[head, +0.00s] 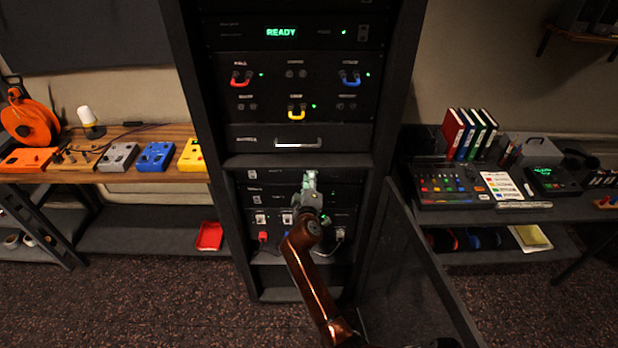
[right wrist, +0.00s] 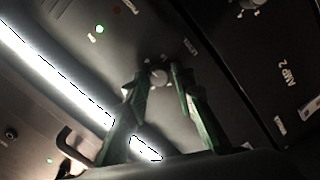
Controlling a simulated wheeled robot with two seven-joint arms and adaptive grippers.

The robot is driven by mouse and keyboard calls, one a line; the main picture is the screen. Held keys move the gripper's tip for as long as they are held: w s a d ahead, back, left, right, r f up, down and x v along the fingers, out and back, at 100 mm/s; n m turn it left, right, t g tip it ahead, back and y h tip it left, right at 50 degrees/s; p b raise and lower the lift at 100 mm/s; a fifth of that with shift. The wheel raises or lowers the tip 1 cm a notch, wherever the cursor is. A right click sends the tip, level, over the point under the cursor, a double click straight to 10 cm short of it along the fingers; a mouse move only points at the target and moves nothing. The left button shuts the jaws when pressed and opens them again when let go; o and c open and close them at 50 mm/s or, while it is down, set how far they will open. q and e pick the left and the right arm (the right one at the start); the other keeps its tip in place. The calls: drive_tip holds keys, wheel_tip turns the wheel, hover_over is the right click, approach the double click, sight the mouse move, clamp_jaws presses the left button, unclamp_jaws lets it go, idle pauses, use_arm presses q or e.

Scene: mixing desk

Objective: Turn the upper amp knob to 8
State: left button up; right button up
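The upper amp knob (right wrist: 159,77), a small round light-grey knob, sits on a dark panel in the right wrist view. My right gripper (right wrist: 160,71) has its two green-grey fingers apart, one on each side of the knob, with small gaps visible. I cannot tell whether either finger touches it. In the head view, my right gripper (head: 309,181) is in front of the upper amp panel (head: 250,175) in the rack and hides the knob. The knob's pointer and dial numbers cannot be read. My left gripper is not in view.
The AMP 2 panel (right wrist: 285,100) with another knob (right wrist: 250,3) lies beside the upper amp. A drawer handle (head: 298,146) is above the amps. An open rack door (head: 400,260) stands to the right of my arm. Desks flank the rack.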

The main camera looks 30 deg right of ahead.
drive_tip(key=shift+o, duration=1.1)
drive_tip(key=v, duration=0.7)
drive_tip(key=shift+s, duration=0.2)
drive_tip(key=shift+a, duration=0.1)
